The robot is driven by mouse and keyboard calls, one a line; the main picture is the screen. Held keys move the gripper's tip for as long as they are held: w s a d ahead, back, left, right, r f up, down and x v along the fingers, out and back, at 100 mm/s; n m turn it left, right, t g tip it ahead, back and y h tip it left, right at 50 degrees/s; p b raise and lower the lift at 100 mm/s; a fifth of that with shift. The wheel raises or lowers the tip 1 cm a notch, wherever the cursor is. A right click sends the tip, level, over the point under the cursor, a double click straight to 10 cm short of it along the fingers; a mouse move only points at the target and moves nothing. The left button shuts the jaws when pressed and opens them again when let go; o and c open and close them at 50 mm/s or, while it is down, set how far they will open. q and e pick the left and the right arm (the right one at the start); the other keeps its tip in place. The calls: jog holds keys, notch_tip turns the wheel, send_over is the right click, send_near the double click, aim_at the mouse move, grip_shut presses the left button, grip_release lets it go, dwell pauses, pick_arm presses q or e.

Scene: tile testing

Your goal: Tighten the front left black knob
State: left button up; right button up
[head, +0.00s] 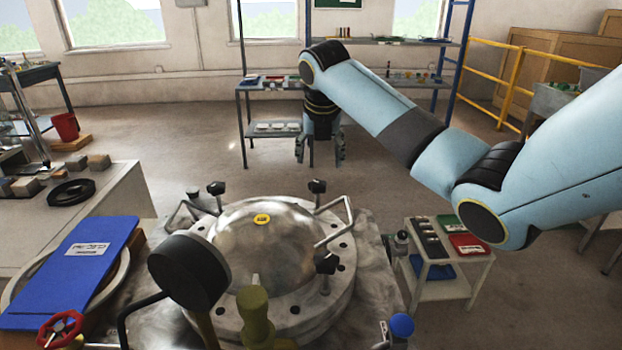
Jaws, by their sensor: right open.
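A round metal vessel with a domed lid (262,240) stands in front of me. Black knobs stand around its flange: one at the back left (216,188), one at the back right (317,187) and one at the front right (326,264). No knob can be made out at the front left; a large dark round head on a wooden handle (190,270) covers that part of the flange. My right gripper (320,157) hangs pointing down beyond the vessel, its fingers apart and empty, well away from the knobs. My left gripper is not in view.
Metal handles (337,216) stick up from the flange. An olive fitting (256,316) stands in front. A blue board (75,270) and red valve wheel (60,328) lie left. A small white cart (440,287) stands right. A shelf (270,83) stands behind my right gripper.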

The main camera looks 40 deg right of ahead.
aim_at(318, 183)
jog(key=b+x, duration=0.1)
jog(key=x, duration=0.8)
jog(key=shift+w+d+f, duration=0.1)
jog(key=shift+w+f, duration=0.05)
jog(key=shift+f, duration=0.15)
jog(key=shift+w+d+f, duration=0.1)
jog(key=shift+d+f, duration=0.05)
jog(key=shift+f, duration=0.25)
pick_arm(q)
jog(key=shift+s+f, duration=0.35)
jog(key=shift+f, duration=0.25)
pick_arm(e)
jog(key=shift+c, duration=0.3)
jog(key=c, duration=1.1)
